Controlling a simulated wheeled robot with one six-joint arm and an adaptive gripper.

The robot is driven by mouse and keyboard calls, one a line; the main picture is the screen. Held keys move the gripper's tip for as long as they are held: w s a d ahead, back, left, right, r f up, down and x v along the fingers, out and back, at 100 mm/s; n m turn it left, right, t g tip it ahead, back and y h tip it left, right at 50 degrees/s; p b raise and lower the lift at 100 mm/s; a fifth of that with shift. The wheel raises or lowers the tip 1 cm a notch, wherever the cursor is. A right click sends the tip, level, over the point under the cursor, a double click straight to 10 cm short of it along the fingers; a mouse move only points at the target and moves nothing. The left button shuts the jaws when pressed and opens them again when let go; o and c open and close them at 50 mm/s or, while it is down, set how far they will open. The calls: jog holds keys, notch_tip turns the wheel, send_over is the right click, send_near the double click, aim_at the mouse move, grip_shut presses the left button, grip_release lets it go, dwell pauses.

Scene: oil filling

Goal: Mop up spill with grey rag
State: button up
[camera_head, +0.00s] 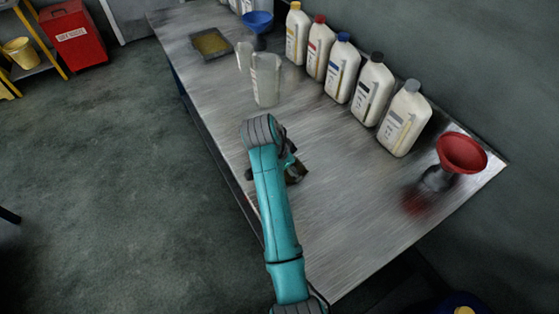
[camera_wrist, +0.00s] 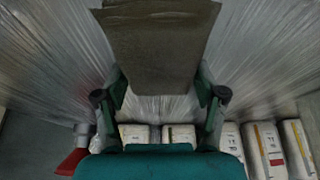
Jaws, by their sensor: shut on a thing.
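In the wrist view a dull grey-brown rag (camera_wrist: 155,45) hangs flat across the top middle, between the fingers of my gripper (camera_wrist: 158,88). The gripper is shut on it, and the exact contact is hard to see. In the head view my gripper (camera_head: 292,170) is low over the middle of the metal workbench (camera_head: 330,235), partly behind my teal arm; the rag is hidden there. I cannot make out a clear spill. A reddish patch (camera_head: 415,203) shows on the bench below the red funnel, and I cannot tell whether it is a reflection or liquid.
White bottles (camera_head: 375,90) with coloured caps line the wall side. The red funnel (camera_head: 461,153) stands at the right end. Clear jugs (camera_head: 266,80), a blue funnel (camera_head: 258,20) and a shallow tray (camera_head: 198,44) stand farther back. The near right bench top is clear. A red bin (camera_head: 75,35) stands on the floor.

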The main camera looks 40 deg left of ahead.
aim_at(301, 162)
jog(key=shift+d, duration=0.6)
jog(key=w+a, duration=0.1)
jog(key=a, duration=0.2)
jog(key=w+a, duration=0.1)
jog(key=a, duration=0.2)
jog(key=w+a, duration=0.2)
jog(key=a, duration=0.2)
jog(key=d, duration=1)
jog(key=shift+s+a, duration=0.35)
jog(key=shift+a, duration=0.45)
jog(key=shift+s+a, duration=0.3)
jog(key=shift+a, duration=0.55)
jog(key=shift+s+a, duration=0.35)
jog(key=shift+a, duration=0.45)
jog(key=shift+r, duration=3.55)
jog(key=shift+s, duration=0.1)
